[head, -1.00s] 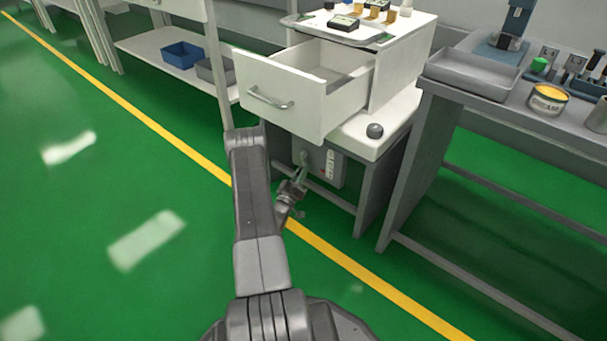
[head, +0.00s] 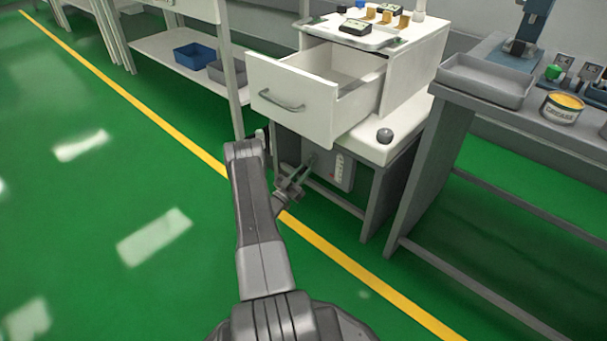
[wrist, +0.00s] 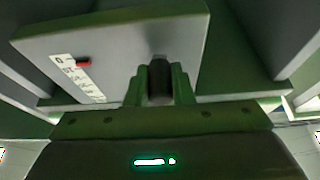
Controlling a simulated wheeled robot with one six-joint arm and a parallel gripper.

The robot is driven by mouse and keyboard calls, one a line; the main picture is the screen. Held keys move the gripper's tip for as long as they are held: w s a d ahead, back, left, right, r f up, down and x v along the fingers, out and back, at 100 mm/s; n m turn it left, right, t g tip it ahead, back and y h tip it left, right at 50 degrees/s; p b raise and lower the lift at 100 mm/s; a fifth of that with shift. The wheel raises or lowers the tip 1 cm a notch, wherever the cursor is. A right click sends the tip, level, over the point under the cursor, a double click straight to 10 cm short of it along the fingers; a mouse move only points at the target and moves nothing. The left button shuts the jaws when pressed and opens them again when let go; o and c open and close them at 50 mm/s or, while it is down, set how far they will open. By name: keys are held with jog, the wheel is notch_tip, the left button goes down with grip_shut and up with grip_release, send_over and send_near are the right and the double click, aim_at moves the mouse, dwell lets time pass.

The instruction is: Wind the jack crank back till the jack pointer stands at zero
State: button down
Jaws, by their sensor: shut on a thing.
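The jack (head: 343,172) is a grey box under the cart, with a pale scale on its face. In the wrist view its housing (wrist: 125,45) fills the upper middle. The red jack pointer (wrist: 84,63) stands close to the 0 end of the scale (wrist: 80,80); I cannot tell whether it is exactly at zero. My gripper (wrist: 159,85) is shut on the dark grip of the jack crank (wrist: 159,72), with a finger on each side. In the head view my gripper (head: 296,182) is at the crank, and the crank is mostly hidden.
The cart's drawer (head: 295,105) hangs open above the jack. A round grey knob (head: 384,136) sits on the cart's lower ledge. A bench with a grey tray (head: 487,80) and a yellow-topped tin (head: 562,108) stands at the right. Green floor at the left is clear.

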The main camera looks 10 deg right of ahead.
dwell(0.4)
jog(key=c, duration=1.3)
grip_release()
jog(key=shift+o, duration=0.2)
jog(key=p+v, duration=0.3)
jog(key=v, duration=1)
jog(key=shift+a+f, duration=0.25)
jog(key=shift+a, duration=0.05)
jog(key=shift+s, duration=0.2)
